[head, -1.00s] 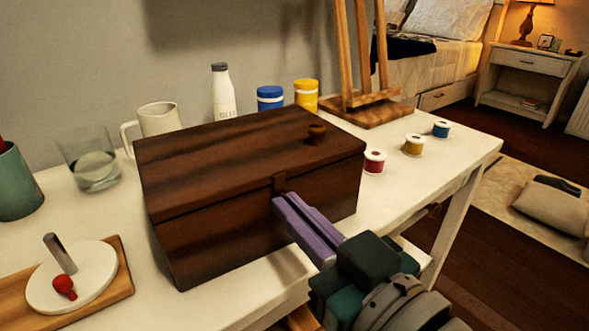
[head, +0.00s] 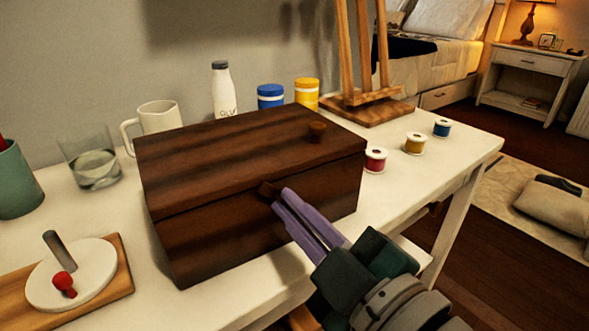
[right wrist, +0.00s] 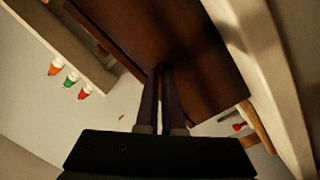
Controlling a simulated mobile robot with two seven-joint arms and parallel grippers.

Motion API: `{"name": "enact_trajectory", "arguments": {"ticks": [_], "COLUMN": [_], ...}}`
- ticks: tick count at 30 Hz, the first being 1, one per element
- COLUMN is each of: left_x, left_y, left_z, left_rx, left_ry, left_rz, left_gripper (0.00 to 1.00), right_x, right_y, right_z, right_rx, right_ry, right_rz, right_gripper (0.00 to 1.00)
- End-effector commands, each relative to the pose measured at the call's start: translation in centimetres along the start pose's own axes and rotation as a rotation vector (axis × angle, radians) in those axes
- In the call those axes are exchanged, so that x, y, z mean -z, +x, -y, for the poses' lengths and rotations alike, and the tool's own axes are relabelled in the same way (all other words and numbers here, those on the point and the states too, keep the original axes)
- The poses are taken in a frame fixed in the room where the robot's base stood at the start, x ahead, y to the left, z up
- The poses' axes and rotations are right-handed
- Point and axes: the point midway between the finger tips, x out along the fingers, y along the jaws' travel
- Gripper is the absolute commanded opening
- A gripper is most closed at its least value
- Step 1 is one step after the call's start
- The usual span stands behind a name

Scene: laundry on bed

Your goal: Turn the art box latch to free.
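The art box (head: 205,235) is a dark brown wooden box with its lid down, on the white table. Its small latch (head: 268,189) sits at the lid seam on the front face and is tilted, slanting up to the left. My right gripper (head: 279,198) has its purple fingers at the latch, close together with a narrow gap, and seems shut on it; the fingertips partly hide the latch. In the right wrist view the fingers (right wrist: 162,75) reach the box front (right wrist: 195,50). My left gripper is not in view.
Behind the box are a mug (head: 160,118), a glue bottle (head: 223,95) and blue and yellow jars. Several thread spools (head: 375,159) lie right. A glass (head: 92,165) and a board with a plate (head: 50,290) are left.

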Motion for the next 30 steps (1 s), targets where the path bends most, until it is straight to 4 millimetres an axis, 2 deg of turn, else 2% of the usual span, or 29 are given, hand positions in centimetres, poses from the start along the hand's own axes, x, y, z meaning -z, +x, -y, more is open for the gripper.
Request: {"name": "enact_trajectory", "arguments": {"ticks": [18,30], "left_x": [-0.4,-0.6], "left_y": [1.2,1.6], "left_z": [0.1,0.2], "left_rx": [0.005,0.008], "left_ry": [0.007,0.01], "left_rz": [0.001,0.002], "left_gripper": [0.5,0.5], "right_x": [-0.1,-0.1], "right_y": [0.0,0.0], "right_z": [0.2,0.2], "right_rx": [0.0,0.0], "right_ry": [-0.562,-0.769], "right_rz": [0.0,0.001], "right_gripper": [0.0,0.0]}}
